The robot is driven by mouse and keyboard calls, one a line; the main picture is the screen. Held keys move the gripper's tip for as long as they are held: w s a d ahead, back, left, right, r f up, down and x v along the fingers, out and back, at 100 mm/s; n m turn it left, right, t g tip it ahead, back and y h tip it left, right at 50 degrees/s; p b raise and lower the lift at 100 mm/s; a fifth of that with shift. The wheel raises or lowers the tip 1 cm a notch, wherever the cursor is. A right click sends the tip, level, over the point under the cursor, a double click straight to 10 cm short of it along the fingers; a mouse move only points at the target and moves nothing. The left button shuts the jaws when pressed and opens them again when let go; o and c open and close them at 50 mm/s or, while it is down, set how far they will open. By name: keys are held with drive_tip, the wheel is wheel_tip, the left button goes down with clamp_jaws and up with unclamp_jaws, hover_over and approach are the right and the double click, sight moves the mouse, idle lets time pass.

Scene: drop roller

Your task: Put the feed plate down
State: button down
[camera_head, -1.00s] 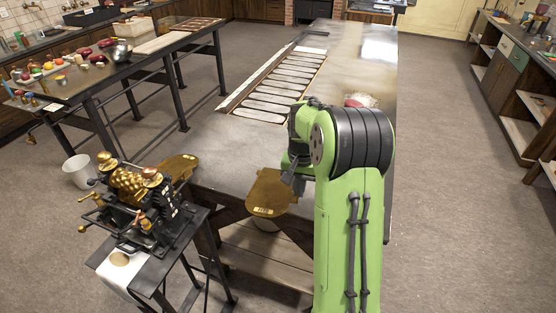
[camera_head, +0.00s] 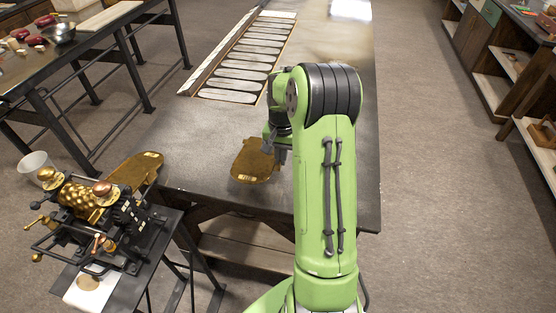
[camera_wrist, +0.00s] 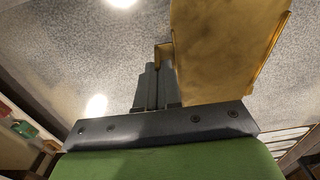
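The feed plate (camera_head: 254,162) is a flat brass plate with a rounded outline. In the head view it is level over the near end of the long grey table (camera_head: 205,130); I cannot tell whether it touches the top. My gripper (camera_head: 275,150) is at its right side, partly hidden by my arm. In the wrist view the brass plate (camera_wrist: 222,45) extends up and right, and my gripper's fingers (camera_wrist: 157,75) are close together on its small edge tab.
A roller machine (camera_head: 95,215) with brass rolls stands on a small stand at lower left. A second brass plate (camera_head: 137,170) extends from it. A tray with several oblong slots (camera_head: 245,58) lies farther back on the table. The tabletop around the held plate is bare.

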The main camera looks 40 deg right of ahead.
drive_tip(key=shift+f, duration=1.25)
drive_tip(key=shift+f, duration=0.2)
drive_tip(key=c, duration=1.3)
unclamp_jaws()
